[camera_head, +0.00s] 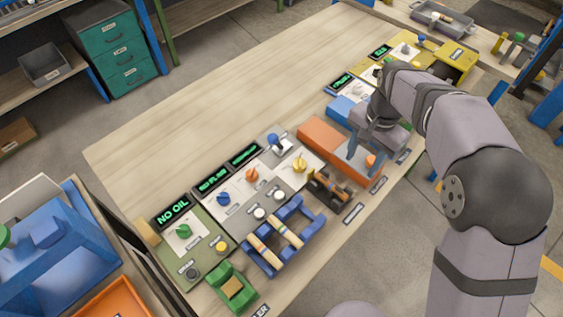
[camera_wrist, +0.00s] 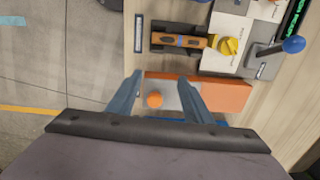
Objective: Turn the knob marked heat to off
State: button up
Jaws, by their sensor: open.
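I cannot read which knob carries the heat label. The dial knobs in the head view are green (camera_head: 184,231), blue (camera_head: 223,198), orange (camera_head: 251,175) and yellow (camera_head: 299,164), each on a pale plate. The yellow knob also shows in the wrist view (camera_wrist: 230,46). A further pale plate with a knob stands at the far end of the row (camera_head: 404,49). My gripper (camera_wrist: 158,88) is open and empty, its blue fingers apart over an orange block unit (camera_wrist: 240,97). A small orange ball knob (camera_wrist: 154,100) shows between the fingers; contact cannot be told.
A blue lever (camera_head: 273,140) stands beside the yellow knob. A blue rack (camera_head: 283,236) with wooden rods and a green holder (camera_head: 232,288) line the front edge. A display (camera_head: 172,211) reads "NO OIL". The back of the wooden table (camera_head: 210,110) is clear.

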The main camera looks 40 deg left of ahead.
jog(key=s+a+p, duration=0.1)
jog(key=s+a, duration=0.3)
jog(key=a, duration=0.3)
jog(key=s+a+p, duration=0.1)
jog(key=s+a, duration=0.3)
jog(key=a, duration=0.4)
jog(key=b, duration=0.1)
send_over(251, 171)
jog(key=shift+w+d+f+m, duration=0.1)
jog(key=shift+w+f+m, duration=0.1)
jog(key=shift+f, duration=0.45)
jog(key=shift+w+d+f+m, duration=0.1)
jog(key=shift+f+m, duration=0.1)
jog(key=shift+f, duration=0.4)
jog(key=shift+s+a, duration=0.2)
jog(key=shift+s, duration=0.15)
jog(key=shift+f+p, duration=1.1)
jog(key=shift+f, duration=2.45)
jog(key=shift+c, duration=0.7)
jog(key=c, duration=0.9)
